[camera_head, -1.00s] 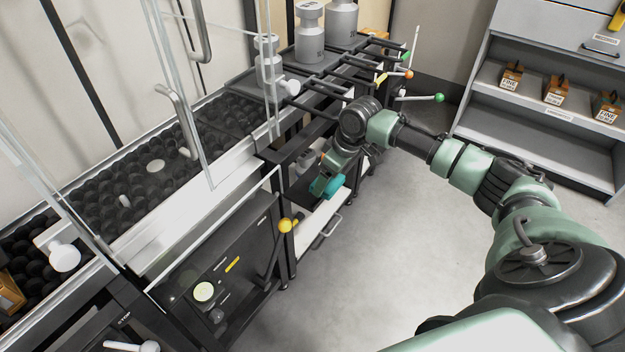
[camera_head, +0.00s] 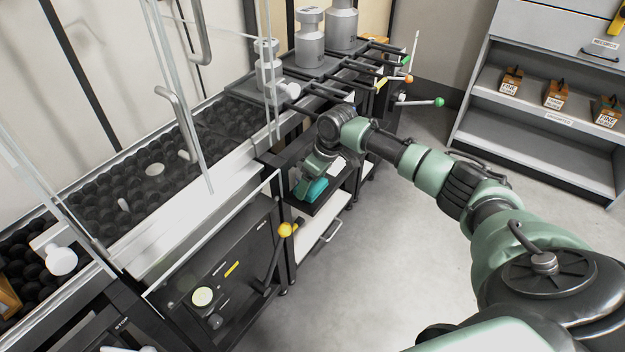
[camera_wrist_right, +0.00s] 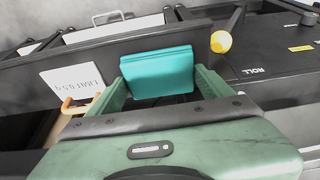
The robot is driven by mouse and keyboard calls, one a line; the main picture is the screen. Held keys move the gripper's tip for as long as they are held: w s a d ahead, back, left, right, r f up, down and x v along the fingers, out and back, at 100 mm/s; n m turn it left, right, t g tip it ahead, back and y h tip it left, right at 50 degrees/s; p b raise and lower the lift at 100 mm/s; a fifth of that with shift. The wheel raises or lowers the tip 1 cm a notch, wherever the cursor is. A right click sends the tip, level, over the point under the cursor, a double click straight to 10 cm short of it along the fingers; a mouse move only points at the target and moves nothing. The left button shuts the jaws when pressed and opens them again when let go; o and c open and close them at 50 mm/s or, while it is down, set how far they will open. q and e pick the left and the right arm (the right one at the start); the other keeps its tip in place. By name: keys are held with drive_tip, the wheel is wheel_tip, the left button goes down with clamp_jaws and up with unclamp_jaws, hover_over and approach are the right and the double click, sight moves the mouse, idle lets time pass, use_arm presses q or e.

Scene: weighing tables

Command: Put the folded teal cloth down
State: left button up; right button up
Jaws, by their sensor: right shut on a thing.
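The folded teal cloth (camera_head: 316,189) is in my right gripper (camera_head: 308,186), over a dark shelf in the rack beside the conveyor. In the right wrist view the cloth (camera_wrist_right: 157,72) is a flat teal rectangle between the two green fingers of the gripper (camera_wrist_right: 160,88), which is shut on it. Whether the cloth touches the shelf I cannot tell. My left gripper is not in view.
A white card with print (camera_wrist_right: 72,84) and a tan handle (camera_wrist_right: 76,106) are beside the gripper. A yellow knob (camera_head: 285,229) sticks out nearby. Steel weights (camera_head: 309,38) stand on the rack above. The floor (camera_head: 400,260) is clear.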

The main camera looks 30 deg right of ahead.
sight(318, 188)
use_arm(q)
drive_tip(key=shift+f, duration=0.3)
use_arm(e)
drive_tip(key=shift+f, duration=0.1)
drive_tip(key=o, duration=1.4)
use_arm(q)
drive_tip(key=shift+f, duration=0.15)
use_arm(e)
drive_tip(key=shift+f, duration=0.1)
use_arm(q)
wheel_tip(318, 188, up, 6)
drive_tip(key=b, duration=0.2)
use_arm(e)
drive_tip(key=shift+d, duration=0.1)
drive_tip(key=p+v, duration=0.2)
drive_tip(key=v, duration=0.4)
drive_tip(key=shift+p, duration=0.4)
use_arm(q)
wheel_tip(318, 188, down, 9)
use_arm(e)
drive_tip(key=shift+v, duration=0.85)
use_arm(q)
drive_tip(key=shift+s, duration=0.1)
